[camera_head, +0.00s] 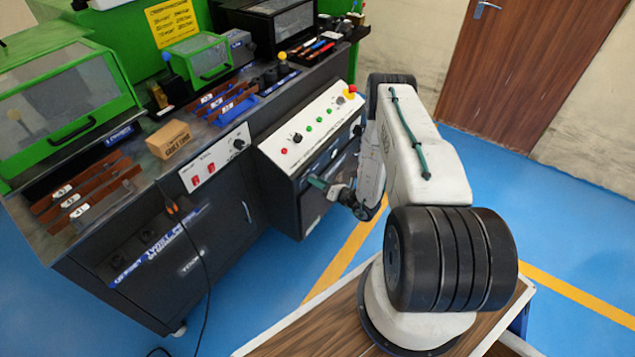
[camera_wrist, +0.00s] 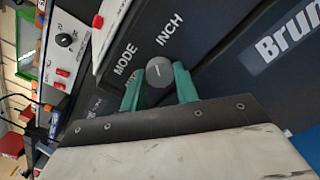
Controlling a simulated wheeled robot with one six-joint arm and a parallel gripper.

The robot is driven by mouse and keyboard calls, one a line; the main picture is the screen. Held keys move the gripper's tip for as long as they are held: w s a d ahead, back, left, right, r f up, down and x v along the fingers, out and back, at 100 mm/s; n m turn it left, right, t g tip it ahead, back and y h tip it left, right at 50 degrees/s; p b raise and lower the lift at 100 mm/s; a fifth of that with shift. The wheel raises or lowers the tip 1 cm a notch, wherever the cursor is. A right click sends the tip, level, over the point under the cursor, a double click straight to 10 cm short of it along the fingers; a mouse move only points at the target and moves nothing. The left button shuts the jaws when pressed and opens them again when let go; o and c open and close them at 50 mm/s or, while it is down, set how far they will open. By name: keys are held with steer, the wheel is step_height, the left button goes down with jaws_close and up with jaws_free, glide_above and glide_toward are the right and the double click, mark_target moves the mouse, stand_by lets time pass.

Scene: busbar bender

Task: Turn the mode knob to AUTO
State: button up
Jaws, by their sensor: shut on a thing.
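The mode knob (camera_wrist: 160,71) is a round dark grey knob with a short light mark on its face. It sits on a dark panel (camera_wrist: 200,50) printed with MODE and INCH, close by in the wrist view. In the head view my gripper (camera_head: 323,187) is at the dark front of the machine, under the sloped white control panel (camera_head: 313,125). The knob cannot be made out in the head view.
The sloped panel carries green buttons, a black knob and a red emergency stop (camera_head: 350,91). A white panel (camera_head: 217,157) with red switches is to the left. A cardboard box (camera_head: 168,139) stands on the bench. A cable (camera_head: 204,270) hangs to the floor. Blue floor is clear at right.

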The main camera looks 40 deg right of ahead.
steer(key=shift+n, duration=8.4)
steer(key=o, duration=1)
steer(key=v, duration=0.8)
